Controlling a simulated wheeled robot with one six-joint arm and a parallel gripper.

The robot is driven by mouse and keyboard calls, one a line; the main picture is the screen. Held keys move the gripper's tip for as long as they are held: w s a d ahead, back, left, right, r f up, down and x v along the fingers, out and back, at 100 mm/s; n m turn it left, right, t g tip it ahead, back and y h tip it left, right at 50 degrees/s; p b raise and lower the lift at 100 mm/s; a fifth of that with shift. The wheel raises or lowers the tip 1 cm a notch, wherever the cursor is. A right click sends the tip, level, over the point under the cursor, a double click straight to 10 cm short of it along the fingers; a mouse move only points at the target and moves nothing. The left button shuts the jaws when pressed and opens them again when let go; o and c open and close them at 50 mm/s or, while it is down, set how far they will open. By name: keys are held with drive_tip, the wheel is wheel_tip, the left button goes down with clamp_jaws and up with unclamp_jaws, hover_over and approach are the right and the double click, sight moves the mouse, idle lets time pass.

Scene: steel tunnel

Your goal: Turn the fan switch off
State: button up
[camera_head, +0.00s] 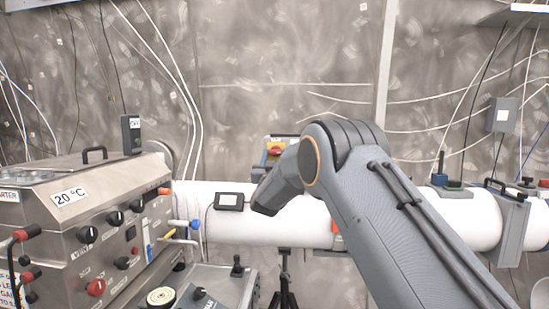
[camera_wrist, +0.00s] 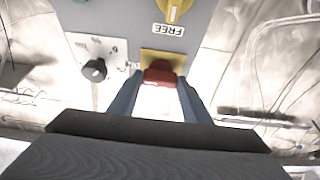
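In the head view, a small black knob (camera_head: 199,293) sits on a low grey box beside a partly readable label ending in "AN". In the wrist view, a red knob (camera_wrist: 160,72) on a yellow plate lies between the two blue fingertips of my gripper (camera_wrist: 160,80). The fingers stand apart, one on each side of it, with small gaps; contact is not visible. A black knob (camera_wrist: 95,69) on a white dial plate is to the left. A yellow knob (camera_wrist: 174,8) with an upside-down "FREE" label is above. In the head view my gripper's fingers are hidden by my arm.
A grey box with a yellow and red control (camera_head: 275,148) stands behind my arm. A large white pipe (camera_head: 265,225) runs across the middle. A metal control cabinet (camera_head: 90,225) with several knobs fills the left. A joystick (camera_head: 237,266) rises from the low box.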

drive_tip(key=shift+n+b, duration=0.3)
drive_tip(key=shift+n, duration=0.2)
drive_tip(key=n+y, duration=0.1)
drive_tip(key=n+y+b, duration=0.1)
drive_tip(key=n, duration=0.1)
drive_tip(key=n+y+b, duration=0.1)
drive_tip(key=n, duration=0.1)
drive_tip(key=shift+d+y, duration=0.25)
drive_tip(key=shift+y, duration=0.05)
drive_tip(key=n+g+y+b, duration=0.1)
drive_tip(key=n, duration=0.2)
drive_tip(key=n+y+b, duration=0.1)
drive_tip(key=n, duration=0.2)
drive_tip(key=shift+d+r+n+g, duration=0.1)
drive_tip(key=shift+r+n+g, duration=0.05)
drive_tip(key=shift+n+g, duration=0.2)
drive_tip(key=n+g+b, duration=0.1)
drive_tip(key=n, duration=0.1)
drive_tip(key=n+g+y+b, duration=0.1)
drive_tip(key=n, duration=0.2)
drive_tip(key=shift+d+r+y, duration=0.1)
drive_tip(key=shift+r+y, duration=0.1)
drive_tip(key=shift+y, duration=0.1)
drive_tip(key=shift+r+n+g+b, duration=0.15)
drive_tip(key=shift+n+g+b, duration=0.85)
drive_tip(key=shift+n, duration=1.35)
drive_tip(key=o, duration=1)
drive_tip(key=shift+s, duration=0.1)
drive_tip(key=shift+o, duration=0.2)
